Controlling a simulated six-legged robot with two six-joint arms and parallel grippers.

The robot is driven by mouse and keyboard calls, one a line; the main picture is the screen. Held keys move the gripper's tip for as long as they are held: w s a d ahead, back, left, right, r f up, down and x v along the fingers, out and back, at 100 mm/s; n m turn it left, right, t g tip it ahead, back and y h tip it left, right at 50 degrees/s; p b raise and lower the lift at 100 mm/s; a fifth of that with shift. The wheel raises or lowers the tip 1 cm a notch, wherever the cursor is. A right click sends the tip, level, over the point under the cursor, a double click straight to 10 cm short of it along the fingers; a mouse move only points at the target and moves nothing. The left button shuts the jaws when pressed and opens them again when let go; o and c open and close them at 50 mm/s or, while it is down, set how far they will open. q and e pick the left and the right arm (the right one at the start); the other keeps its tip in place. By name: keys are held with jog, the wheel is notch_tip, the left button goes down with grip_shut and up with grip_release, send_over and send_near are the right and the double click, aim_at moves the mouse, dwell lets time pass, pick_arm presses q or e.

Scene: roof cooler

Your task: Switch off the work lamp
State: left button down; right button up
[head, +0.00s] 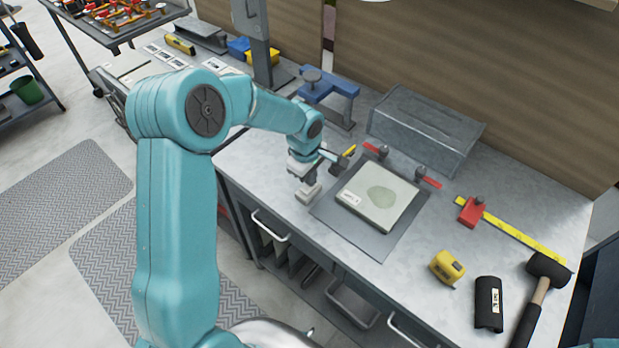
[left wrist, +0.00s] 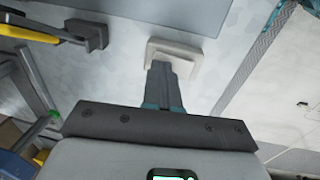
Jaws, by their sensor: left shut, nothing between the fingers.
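My left gripper (head: 304,178) is shut and empty, pointing down near the front edge of the workbench. Its closed fingers (left wrist: 168,72) also show in the left wrist view. A small pale block (head: 309,193) lies on the bench right at the fingertips; it also shows in the left wrist view (left wrist: 184,50). The fingertips overlap the block in both views; I cannot tell whether they touch or press it. The block may be the lamp's switch, but no markings are readable. No lamp can be made out for certain. My right gripper is out of view.
Right of the gripper, a grey plate (head: 328,211) carries a pale square slab (head: 376,197), with red-handled clamps (head: 428,178) behind. A grey metal box (head: 423,128) stands at the back. A yellow tape measure (head: 447,266) and a mallet (head: 547,268) lie at right.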

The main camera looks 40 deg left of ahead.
pick_arm(q)
jog(key=shift+f, duration=0.2)
jog(key=shift+s, duration=0.15)
jog(key=shift+s+b, duration=0.3)
jog(key=shift+b, duration=0.1)
jog(key=shift+s+r, duration=0.15)
jog(key=shift+s, duration=0.3)
jog(key=shift+w, duration=0.2)
